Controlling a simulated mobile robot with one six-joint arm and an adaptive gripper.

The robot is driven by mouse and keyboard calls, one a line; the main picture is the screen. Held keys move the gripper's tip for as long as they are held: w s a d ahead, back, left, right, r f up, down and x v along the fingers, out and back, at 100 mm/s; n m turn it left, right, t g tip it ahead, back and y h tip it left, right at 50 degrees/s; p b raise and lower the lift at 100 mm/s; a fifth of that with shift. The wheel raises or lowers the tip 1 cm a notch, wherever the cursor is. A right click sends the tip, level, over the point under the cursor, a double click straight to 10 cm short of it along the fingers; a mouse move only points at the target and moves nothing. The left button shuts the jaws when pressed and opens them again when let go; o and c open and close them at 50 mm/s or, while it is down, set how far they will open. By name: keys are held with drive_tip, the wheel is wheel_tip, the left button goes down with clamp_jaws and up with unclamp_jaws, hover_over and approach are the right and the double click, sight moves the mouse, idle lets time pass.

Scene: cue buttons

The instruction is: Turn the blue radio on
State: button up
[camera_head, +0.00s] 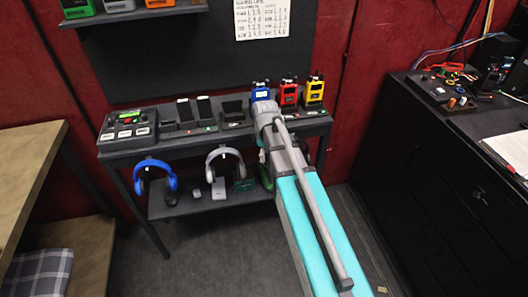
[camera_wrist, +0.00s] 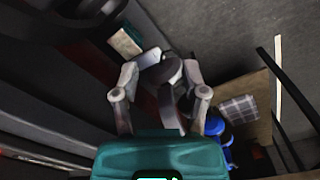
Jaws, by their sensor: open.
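The blue radio (camera_head: 261,92) stands upright at the right end of the black desk's top in the head view, left of a red radio (camera_head: 288,95) and a yellow radio (camera_head: 313,92). My arm reaches up to the desk, and its grey end lies just in front of and below the blue radio, covering its lower part.
The black desk (camera_head: 215,141) also holds a keypad box (camera_head: 128,127) and several dark devices. Blue headphones (camera_head: 155,178) and white headphones (camera_head: 224,160) hang below. A black cabinet (camera_head: 450,200) stands right, a wooden table (camera_head: 25,165) left. Floor between is clear.

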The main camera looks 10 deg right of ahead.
drive_tip(key=shift+s+f+m+b, duration=0.4)
drive_tip(key=shift+f+b, duration=0.35)
drive_tip(key=shift+f, duration=0.15)
drive_tip(key=shift+s+f+m+b, duration=0.25)
drive_tip(key=shift+s+f+b, duration=0.15)
drive_tip(key=shift+f+b, duration=0.45)
drive_tip(key=shift+s+f+m+b, duration=0.4)
drive_tip(key=shift+f+b, duration=0.3)
drive_tip(key=shift+f, duration=0.2)
drive_tip(key=s+r+m+p, duration=0.3)
drive_tip(key=s+r+m, duration=0.1)
drive_tip(key=s+m, duration=0.35)
drive_tip(key=w+r+n+p, duration=0.9)
drive_tip(key=w+r+p, duration=0.4)
drive_tip(key=r+p, duration=0.4)
drive_tip(key=w+r+n+p, duration=1)
drive_tip(key=w+r+p, duration=0.3)
drive_tip(key=r+p, duration=0.5)
drive_tip(key=shift+r+p, duration=0.2)
drive_tip(key=shift+p, duration=0.45)
drive_tip(key=shift+f, duration=0.2)
